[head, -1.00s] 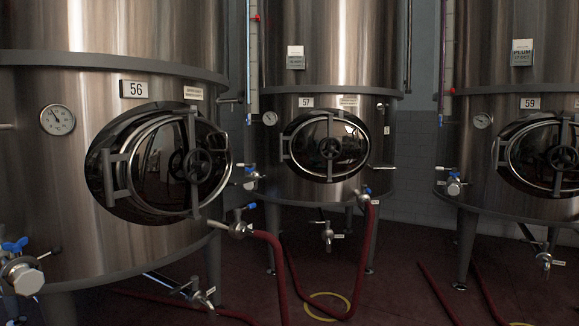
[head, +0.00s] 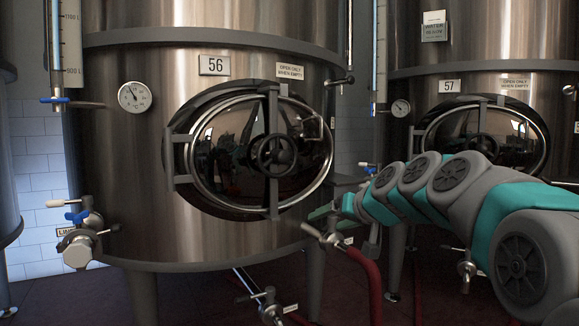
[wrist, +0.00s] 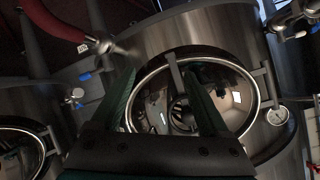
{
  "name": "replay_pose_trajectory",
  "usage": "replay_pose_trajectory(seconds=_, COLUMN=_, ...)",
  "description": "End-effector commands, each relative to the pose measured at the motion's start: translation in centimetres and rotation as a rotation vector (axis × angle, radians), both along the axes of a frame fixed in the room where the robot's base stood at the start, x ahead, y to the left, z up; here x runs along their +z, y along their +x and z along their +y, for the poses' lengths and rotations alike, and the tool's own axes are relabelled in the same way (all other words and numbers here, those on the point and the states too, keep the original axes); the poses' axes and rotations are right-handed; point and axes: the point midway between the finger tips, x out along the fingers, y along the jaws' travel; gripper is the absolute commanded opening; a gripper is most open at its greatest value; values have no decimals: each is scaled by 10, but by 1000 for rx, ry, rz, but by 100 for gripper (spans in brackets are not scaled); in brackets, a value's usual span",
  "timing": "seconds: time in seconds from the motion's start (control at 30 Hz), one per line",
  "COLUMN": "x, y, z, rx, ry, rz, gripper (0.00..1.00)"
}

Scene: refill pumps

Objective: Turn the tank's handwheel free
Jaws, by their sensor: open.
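A dark round handwheel (head: 274,155) with spokes sits at the middle of this bar. My gripper (head: 325,212) is at the lower right of the hatch, apart from the handwheel. In the wrist view my gripper (wrist: 158,68) is open and empty, its two green fingers apart. The handwheel (wrist: 182,115) shows beyond and between them, partly hidden by the right finger. That view is turned nearly upside down.
Tank 57 (head: 430,110) stands at the right behind my arm. A valve with a red hose (head: 368,275) sits just below my gripper. Another valve (head: 80,230) juts from the tank's lower left. A thermometer (head: 133,97) is left of the hatch. The space before the hatch is clear.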

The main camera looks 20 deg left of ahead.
Motion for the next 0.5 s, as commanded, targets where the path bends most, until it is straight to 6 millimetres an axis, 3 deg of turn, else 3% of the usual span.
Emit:
replay_pose_trajectory(seconds=0.03, x=14, y=17, z=21, rx=13, ry=50, rz=-57, gripper=78)
replay_pose_trajectory(seconds=0.2, x=73, y=57, z=68, rx=28, ry=203, rz=-226, gripper=78)
replay_pose_trajectory(seconds=0.33, x=103, y=70, z=87, rx=28, ry=283, rz=-308, gripper=78)
replay_pose_trajectory(seconds=0.5, x=122, y=77, z=96, rx=26, ry=330, rz=-354, gripper=78)
